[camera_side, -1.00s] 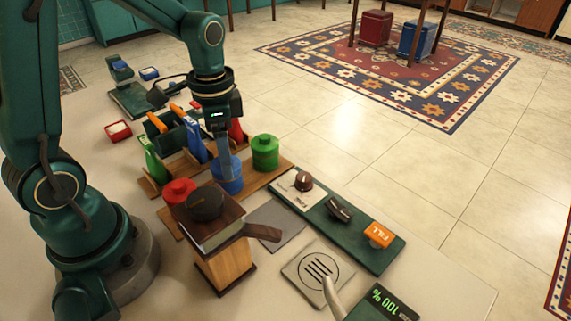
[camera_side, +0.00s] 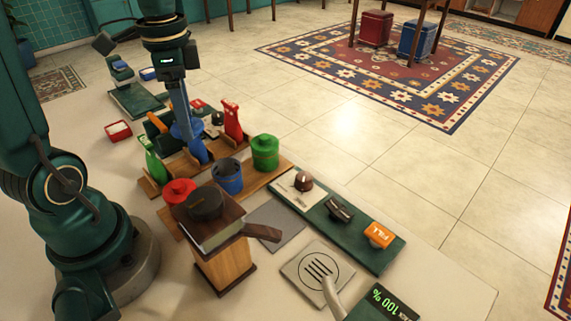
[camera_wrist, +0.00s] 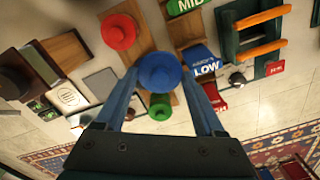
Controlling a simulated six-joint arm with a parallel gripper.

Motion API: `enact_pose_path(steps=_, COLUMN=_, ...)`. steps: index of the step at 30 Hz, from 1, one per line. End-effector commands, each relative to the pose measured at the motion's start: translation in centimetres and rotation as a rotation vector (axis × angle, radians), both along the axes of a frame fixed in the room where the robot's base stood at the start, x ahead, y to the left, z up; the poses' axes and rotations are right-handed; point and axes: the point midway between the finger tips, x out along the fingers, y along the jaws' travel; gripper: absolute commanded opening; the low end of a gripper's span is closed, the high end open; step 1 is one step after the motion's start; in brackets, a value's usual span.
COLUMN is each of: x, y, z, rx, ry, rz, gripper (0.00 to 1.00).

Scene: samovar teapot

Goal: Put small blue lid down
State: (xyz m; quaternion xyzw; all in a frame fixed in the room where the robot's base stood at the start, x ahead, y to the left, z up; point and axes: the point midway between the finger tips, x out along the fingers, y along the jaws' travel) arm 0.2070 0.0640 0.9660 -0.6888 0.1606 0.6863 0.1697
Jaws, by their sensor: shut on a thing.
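The small blue lid (camera_wrist: 160,72) is round with a knob and sits between the fingertips of my gripper (camera_wrist: 160,80) in the wrist view. In the side view the lid (camera_side: 181,131) is up in the air under my gripper (camera_side: 183,118), in front of the green stand and behind the blue lever. My gripper is shut on it. The blue canister (camera_side: 228,180) stands on the wooden board with its top open and dark inside. The lid is up and to the left of that canister in the side view, apart from it.
Green (camera_side: 154,160), blue (camera_side: 198,151) and red (camera_side: 232,121) levers stand behind. A wooden box (camera_side: 209,222) with a dark pot is in front.

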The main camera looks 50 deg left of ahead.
Motion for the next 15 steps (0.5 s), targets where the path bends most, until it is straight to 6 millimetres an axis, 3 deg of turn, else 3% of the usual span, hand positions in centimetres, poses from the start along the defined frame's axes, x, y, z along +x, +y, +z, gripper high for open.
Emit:
enact_pose_path(steps=6, x=-2.0, y=3.0, z=2.2, rx=0.002, ry=-0.002, rz=0.007, gripper=0.19)
enact_pose_path(steps=15, x=-3.1, y=4.6, z=3.3, rx=0.001, ry=0.0, rz=-0.032, gripper=0.19)
